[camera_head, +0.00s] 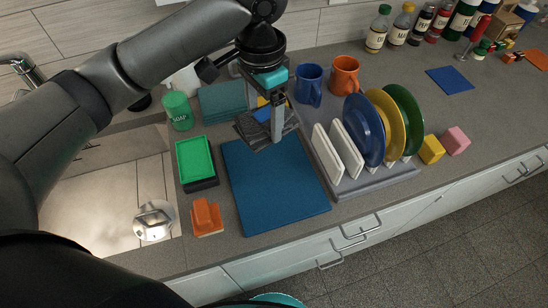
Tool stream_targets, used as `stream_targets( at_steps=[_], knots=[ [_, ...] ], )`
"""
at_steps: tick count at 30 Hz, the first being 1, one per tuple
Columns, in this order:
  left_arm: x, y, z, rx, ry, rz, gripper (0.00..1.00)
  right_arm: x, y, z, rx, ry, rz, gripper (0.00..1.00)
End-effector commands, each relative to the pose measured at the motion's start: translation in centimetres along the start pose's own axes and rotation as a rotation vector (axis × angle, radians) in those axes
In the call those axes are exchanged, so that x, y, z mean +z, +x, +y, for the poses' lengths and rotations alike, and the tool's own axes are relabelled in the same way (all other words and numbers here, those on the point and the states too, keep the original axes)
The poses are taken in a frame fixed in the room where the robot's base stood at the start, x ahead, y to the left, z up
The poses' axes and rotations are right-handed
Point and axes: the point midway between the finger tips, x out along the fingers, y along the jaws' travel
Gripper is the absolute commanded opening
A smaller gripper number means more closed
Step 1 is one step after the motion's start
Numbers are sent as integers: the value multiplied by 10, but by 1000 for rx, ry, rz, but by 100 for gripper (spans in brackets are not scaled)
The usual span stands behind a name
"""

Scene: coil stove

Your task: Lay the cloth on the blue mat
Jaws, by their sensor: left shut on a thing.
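The blue mat (275,190) lies flat on the grey counter, left of the dish rack. My left gripper (277,132) reaches down over the mat's far edge. It is shut on a dark grey cloth (250,129), which bunches in layers around and left of the fingers. The cloth is at the mat's far edge; I cannot tell whether it touches the mat. A small blue patch shows by the fingers, and I cannot tell what it belongs to. My right gripper is not in view.
A dish rack (378,180) with plates and white boards stands right of the mat. Blue (309,84) and orange (344,75) mugs stand behind it. A green sponge (195,158), an orange holder (206,217), a soap bottle (178,110) and the sink (100,205) are left.

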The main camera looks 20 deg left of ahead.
Motion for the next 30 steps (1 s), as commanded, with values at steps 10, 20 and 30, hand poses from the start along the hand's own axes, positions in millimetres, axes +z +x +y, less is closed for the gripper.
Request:
stream_targets(
  at_steps=[10,20,30],
  knots=[
    [-11,-29,3,1,271,0,37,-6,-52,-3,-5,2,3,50],
    [-10,25,3,3,298,-6,37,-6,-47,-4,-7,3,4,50],
    [-11,110,3,1,298,-3,37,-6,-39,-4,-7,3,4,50]
  ],
)
